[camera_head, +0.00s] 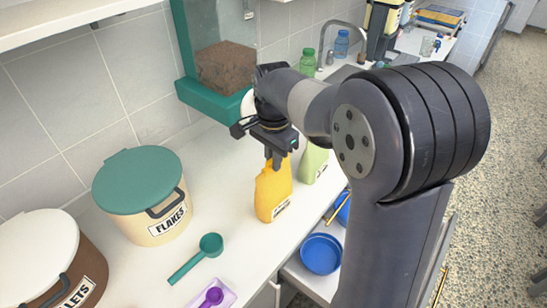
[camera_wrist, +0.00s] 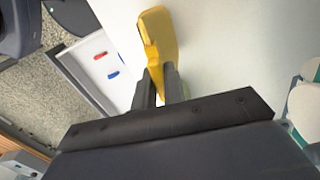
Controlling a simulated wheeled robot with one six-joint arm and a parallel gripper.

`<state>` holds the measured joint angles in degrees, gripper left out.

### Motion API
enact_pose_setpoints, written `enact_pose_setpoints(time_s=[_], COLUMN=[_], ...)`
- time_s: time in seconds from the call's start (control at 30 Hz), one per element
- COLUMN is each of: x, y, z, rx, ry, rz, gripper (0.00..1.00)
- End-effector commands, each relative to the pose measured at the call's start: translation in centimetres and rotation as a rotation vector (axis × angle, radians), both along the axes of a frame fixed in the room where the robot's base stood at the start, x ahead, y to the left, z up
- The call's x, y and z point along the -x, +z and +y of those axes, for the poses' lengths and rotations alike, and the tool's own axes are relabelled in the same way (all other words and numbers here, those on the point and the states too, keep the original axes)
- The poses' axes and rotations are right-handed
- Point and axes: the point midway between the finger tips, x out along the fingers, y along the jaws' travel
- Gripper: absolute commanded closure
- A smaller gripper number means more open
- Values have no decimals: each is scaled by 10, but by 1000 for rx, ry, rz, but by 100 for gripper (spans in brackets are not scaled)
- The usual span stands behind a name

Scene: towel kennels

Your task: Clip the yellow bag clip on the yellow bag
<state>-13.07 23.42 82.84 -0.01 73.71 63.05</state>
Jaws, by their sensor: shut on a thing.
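The yellow bag (camera_head: 273,192) stands upright on the white counter, with a label low on its front. My gripper (camera_head: 277,163) points down at the bag's top edge. In the wrist view my gripper (camera_wrist: 160,86) is shut on a narrow yellow piece, which I take to be the yellow bag clip (camera_wrist: 152,60). The yellow bag (camera_wrist: 160,27) shows just beyond it. Clip and bag overlap in nearly the same colour, so I cannot tell whether the clip is around the bag's top. In the head view the clip is not distinguishable.
A light green bag (camera_head: 313,163) stands close right of the yellow bag. A FLAKES tub (camera_head: 155,225), green scoop (camera_head: 210,244) and teal-framed dispenser (camera_head: 205,100) are nearby. An open drawer below holds a blue bowl (camera_head: 321,254). The wrist view shows red (camera_wrist: 100,55) and blue (camera_wrist: 113,75) clips.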

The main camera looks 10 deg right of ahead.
Motion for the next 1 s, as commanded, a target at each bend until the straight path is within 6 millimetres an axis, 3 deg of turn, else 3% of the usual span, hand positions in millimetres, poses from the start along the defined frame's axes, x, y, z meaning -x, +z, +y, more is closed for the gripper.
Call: enact_pose_setpoints(time_s=[0.07, 0.1, 0.4, 0.57, 0.83, 1.0], x=[0, 0, 0, 0, 0, 0], y=[0, 0, 0, 0, 0, 0], z=[0, 0, 0, 0, 0, 0], rx=[0, 0, 0, 0, 0, 0], ry=[0, 0, 0, 0, 0, 0], rz=[0, 0, 0, 0, 0, 0], gripper=[100, 88, 64, 64, 42, 42])
